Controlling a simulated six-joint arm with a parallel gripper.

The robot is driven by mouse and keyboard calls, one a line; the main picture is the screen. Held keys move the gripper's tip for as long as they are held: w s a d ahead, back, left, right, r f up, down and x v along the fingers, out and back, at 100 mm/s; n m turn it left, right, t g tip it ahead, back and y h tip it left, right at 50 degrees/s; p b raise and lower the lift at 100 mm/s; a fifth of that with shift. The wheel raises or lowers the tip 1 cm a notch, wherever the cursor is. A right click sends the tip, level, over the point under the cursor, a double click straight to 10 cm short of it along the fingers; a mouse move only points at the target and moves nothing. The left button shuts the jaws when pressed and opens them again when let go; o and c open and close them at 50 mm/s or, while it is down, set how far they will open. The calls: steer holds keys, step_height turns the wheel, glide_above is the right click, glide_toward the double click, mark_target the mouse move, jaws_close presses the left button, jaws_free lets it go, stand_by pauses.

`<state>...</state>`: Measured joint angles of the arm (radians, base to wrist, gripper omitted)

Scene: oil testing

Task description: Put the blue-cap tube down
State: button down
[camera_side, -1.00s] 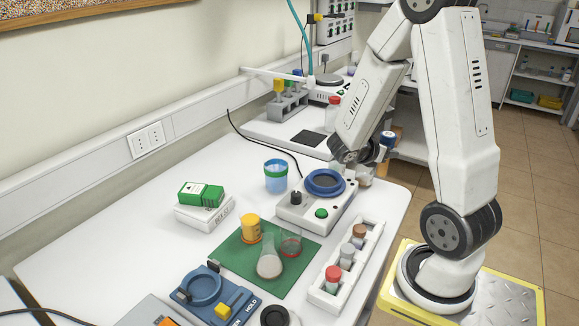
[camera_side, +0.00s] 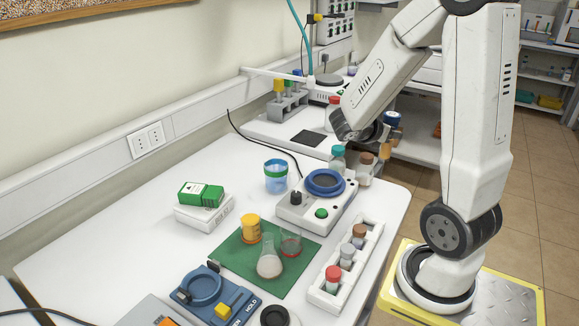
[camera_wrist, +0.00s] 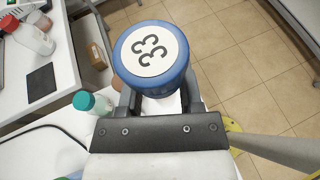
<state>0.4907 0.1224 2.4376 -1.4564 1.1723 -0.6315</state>
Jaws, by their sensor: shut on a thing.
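The blue-cap tube (camera_side: 389,135) is held by my gripper (camera_side: 374,133), raised above the far right edge of the table. Its contents look amber-brown below the cap in the side view. My gripper's fingers (camera_wrist: 158,98) are shut around the tube just under the cap. The lower part of the tube is hidden in the wrist view.
A teal-cap bottle (camera_side: 338,158) and a brown-cap bottle (camera_side: 366,166) stand below the gripper near a device with a blue ring (camera_side: 325,182). A white rack (camera_side: 346,262) holds capped tubes. The table's front left (camera_side: 110,220) is clear.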

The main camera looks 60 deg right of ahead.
mark_target(387, 119)
steer(key=shift+r, duration=1.55)
steer(key=shift+s+a+f+m+g+y, duration=0.1)
steer(key=shift+s+f+m+g+y, duration=0.1)
steer(key=shift+f+m+g, duration=0.2)
steer(key=shift+s+a+f+m+g+y, duration=0.1)
steer(key=shift+f+m+g+y, duration=0.15)
steer(key=shift+m+g, duration=0.2)
steer(key=w+a+f+m+g+y, duration=0.1)
steer(key=w+a+f+m+y, duration=0.35)
steer(key=m+y, duration=0.65)
steer(key=w+a+f+m+g+y, duration=0.1)
steer(key=w+a+f+m+y, duration=0.35)
steer(key=m+y, duration=0.75)
steer(key=w+d+r+m+t+h, duration=0.1)
steer(key=w+r+m+t, duration=0.4)
steer(key=w+m+t, duration=0.45)
steer(key=w+d+r+m+t+h, duration=0.1)
steer(key=w+r+m+t, duration=0.4)
steer(key=w+m+t, duration=0.5)
steer(key=f, duration=0.1)
steer(key=f+n, duration=0.1)
steer(key=f, duration=0.1)
steer(key=w+f+n, duration=0.1)
steer(key=f, duration=0.1)
steer(key=shift+d+g, duration=0.3)
steer(key=shift+g, duration=0.1)
